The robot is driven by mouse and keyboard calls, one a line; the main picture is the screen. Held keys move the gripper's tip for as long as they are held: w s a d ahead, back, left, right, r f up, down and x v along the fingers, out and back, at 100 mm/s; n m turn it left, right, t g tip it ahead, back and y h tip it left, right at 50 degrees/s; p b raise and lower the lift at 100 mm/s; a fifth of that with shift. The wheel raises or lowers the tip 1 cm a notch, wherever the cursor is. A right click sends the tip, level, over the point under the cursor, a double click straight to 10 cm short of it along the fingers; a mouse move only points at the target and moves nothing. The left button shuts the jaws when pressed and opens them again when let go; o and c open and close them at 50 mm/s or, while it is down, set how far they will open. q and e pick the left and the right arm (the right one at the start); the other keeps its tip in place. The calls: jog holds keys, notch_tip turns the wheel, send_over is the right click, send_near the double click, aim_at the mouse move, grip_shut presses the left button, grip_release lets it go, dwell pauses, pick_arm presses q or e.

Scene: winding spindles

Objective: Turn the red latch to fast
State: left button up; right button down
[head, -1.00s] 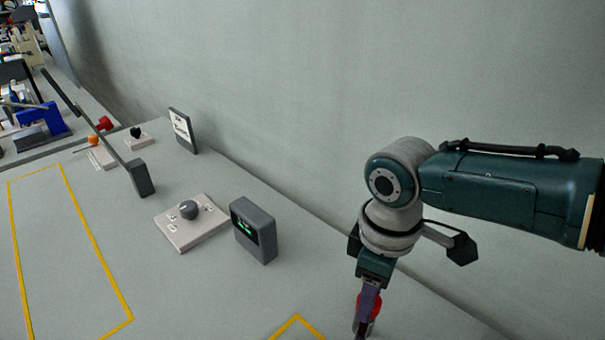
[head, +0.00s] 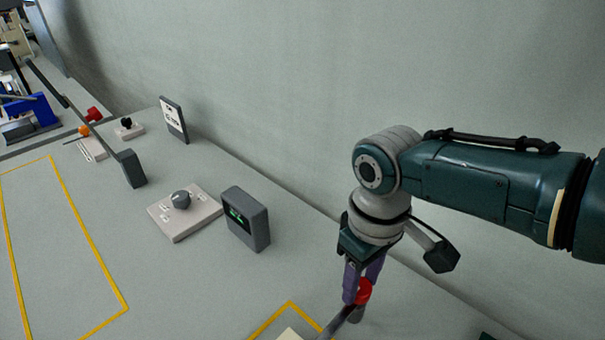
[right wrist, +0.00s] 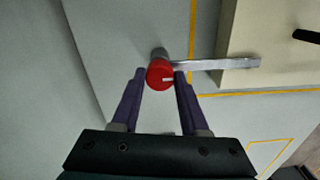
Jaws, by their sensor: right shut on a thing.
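The red latch (head: 364,290) has a round red knob on a grey post, with a flat grey bar reaching toward the lower left in the head view. In the right wrist view the red knob (right wrist: 160,76) has a pale mark, and the bar (right wrist: 215,64) points right, its end over a beige block. My right gripper (head: 357,296) points down and is shut on the red knob, one purple finger on each side; the right wrist view shows the fingertips (right wrist: 160,73) there too. My left gripper is not in view.
A beige block (right wrist: 265,45) lies beside the latch inside yellow floor lines. Left of it stand a dark grey box with a green display (head: 246,218) and a plate with a grey dial (head: 185,212). A wall runs behind. The yellow-outlined area at left is clear.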

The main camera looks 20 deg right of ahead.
jog(key=shift+c, duration=2)
grip_release()
notch_tip(320, 180, up, 10)
jog(key=p, duration=0.4)
